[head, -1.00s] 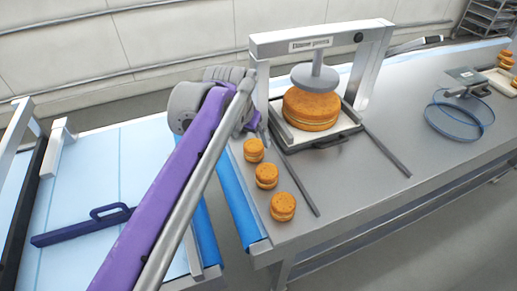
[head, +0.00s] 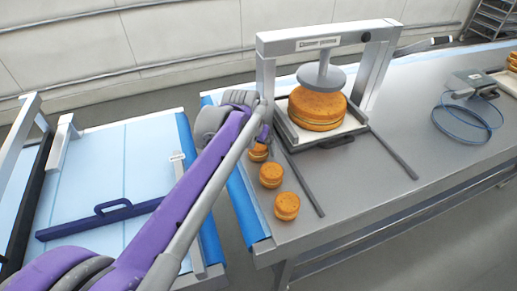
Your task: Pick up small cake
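Three small round orange-brown cakes stand in a row at the left end of the steel table. The front small cake (head: 286,207) and the middle small cake (head: 271,175) show whole. The back small cake (head: 258,153) is partly hidden behind my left arm. My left gripper (head: 265,133) is beside the back cake, near the left post of the press. Its fingers are too small and covered by the arm to tell whether they are open or shut. I cannot tell whether it touches the cake. My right gripper is not in view.
A large cake (head: 318,110) sits in a tray under the press frame (head: 322,37). Two grey rails flank it. A blue cable loop (head: 467,122) lies at the right. A light blue conveyor (head: 100,165) with a dark handled bar (head: 100,218) is at the left.

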